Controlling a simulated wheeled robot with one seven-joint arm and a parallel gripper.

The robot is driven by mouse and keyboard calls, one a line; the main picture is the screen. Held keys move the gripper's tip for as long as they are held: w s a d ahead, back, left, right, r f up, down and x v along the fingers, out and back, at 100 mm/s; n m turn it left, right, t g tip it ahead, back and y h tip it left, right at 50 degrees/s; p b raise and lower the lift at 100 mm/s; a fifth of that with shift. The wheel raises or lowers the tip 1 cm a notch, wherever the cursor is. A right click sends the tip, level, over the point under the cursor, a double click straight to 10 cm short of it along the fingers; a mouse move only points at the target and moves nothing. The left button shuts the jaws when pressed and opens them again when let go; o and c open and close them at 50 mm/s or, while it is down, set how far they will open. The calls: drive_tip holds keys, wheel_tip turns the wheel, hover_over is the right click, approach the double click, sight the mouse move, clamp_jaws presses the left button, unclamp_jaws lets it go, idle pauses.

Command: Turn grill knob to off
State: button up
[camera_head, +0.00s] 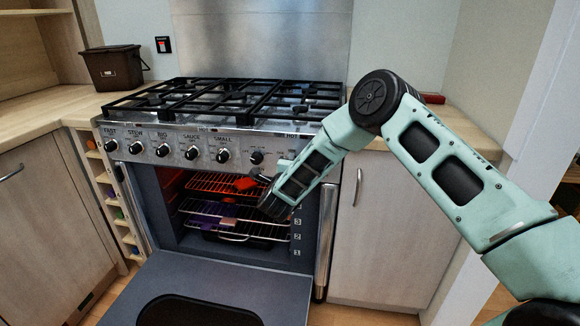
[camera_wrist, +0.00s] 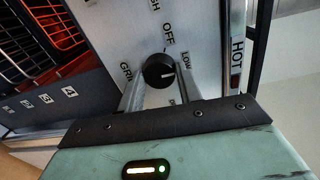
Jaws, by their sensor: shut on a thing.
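The grill knob (camera_wrist: 158,70) is a round black knob with a white mark on the cooker's front panel. In the head view the knob (camera_head: 256,158) is at the right end of the knob row. My gripper (camera_head: 265,175) reaches it from the lower right, and its fingertips are hard to make out there.
The oven door (camera_head: 210,290) hangs open below the panel. Wire racks (camera_head: 205,207) inside glow red at the top, with a red item (camera_head: 245,184) near the front. Several other knobs (camera_head: 192,153) line the panel to the left. Black hob grates (camera_head: 230,98) lie above.

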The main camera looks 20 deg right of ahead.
drive_tip(key=n, duration=1.1)
drive_tip(key=shift+a+f+h, duration=0.15)
drive_tip(key=shift+a+h, duration=0.05)
drive_tip(key=shift+h, duration=0.2)
drive_tip(key=shift+n+g, duration=0.3)
drive_tip(key=shift+n, duration=0.1)
drive_tip(key=o, duration=1)
drive_tip(key=shift+s, duration=0.1)
drive_tip(key=f+v, duration=0.1)
drive_tip(key=v, duration=1.6)
drive_tip(key=shift+r, duration=0.45)
drive_tip(key=shift+a, duration=0.15)
